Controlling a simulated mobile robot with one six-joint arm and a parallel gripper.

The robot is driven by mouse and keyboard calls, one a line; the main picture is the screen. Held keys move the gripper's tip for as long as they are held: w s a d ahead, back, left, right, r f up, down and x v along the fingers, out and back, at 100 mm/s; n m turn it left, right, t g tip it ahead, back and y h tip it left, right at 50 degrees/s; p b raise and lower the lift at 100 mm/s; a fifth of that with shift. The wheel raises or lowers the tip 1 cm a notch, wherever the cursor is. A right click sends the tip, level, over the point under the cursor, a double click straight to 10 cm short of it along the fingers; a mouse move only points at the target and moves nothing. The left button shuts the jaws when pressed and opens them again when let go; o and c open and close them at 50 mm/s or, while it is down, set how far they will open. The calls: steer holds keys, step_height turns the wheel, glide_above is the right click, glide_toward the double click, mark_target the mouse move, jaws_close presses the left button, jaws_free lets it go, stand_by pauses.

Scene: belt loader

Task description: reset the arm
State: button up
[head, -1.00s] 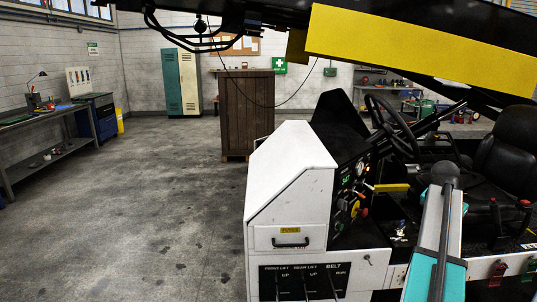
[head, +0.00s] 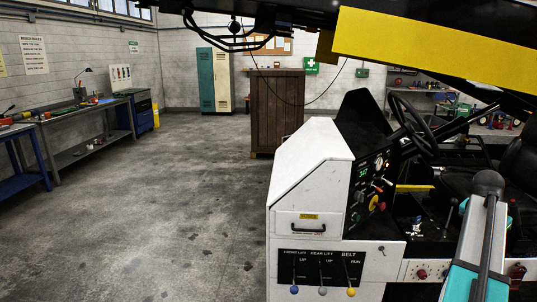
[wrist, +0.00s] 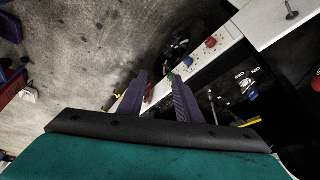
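My gripper (wrist: 158,77) shows in the wrist view, its two dark fingers apart with a gap between them and nothing clearly held. In the head view my teal and white arm (head: 478,250) rises at the lower right, in front of the loader's seat area. My gripper cannot be made out in the head view.
The loader's white console (head: 312,170) with gauges, knobs and levers stands left of my arm. A steering wheel (head: 413,122) and black seat are behind. A yellow and black boom (head: 420,45) hangs overhead. Open concrete floor (head: 180,210) lies left, with workbenches (head: 85,130) along the wall.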

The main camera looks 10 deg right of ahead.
steer(key=w+a+f+n+y, duration=0.2)
steer(key=w+a+f+n, duration=0.1)
steer(key=w+a+f, duration=1.05)
steer(key=s+a+f+n+g+y, duration=0.2)
steer(key=a+f+n+g, duration=0.1)
steer(key=a+f, duration=1.85)
steer(key=s+a+f+n+g, duration=0.1)
steer(key=s+a+f+n, duration=0.1)
steer(key=s+a+f, duration=0.45)
steer(key=s+a+f+n+g, duration=0.15)
steer(key=s+a+f, duration=0.25)
steer(key=a+f, duration=0.6)
steer(key=s+a+f+n, duration=0.2)
steer(key=s+a, duration=0.3)
steer(key=s, duration=0.4)
steer(key=s+a+f+n+g, duration=0.1)
steer(key=s+a+n, duration=0.3)
steer(key=s, duration=0.6)
steer(key=shift+s+a+f+y, duration=0.3)
steer(key=shift+a+f, duration=0.6)
steer(key=shift+a, duration=0.4)
steer(key=shift+n, duration=0.25)
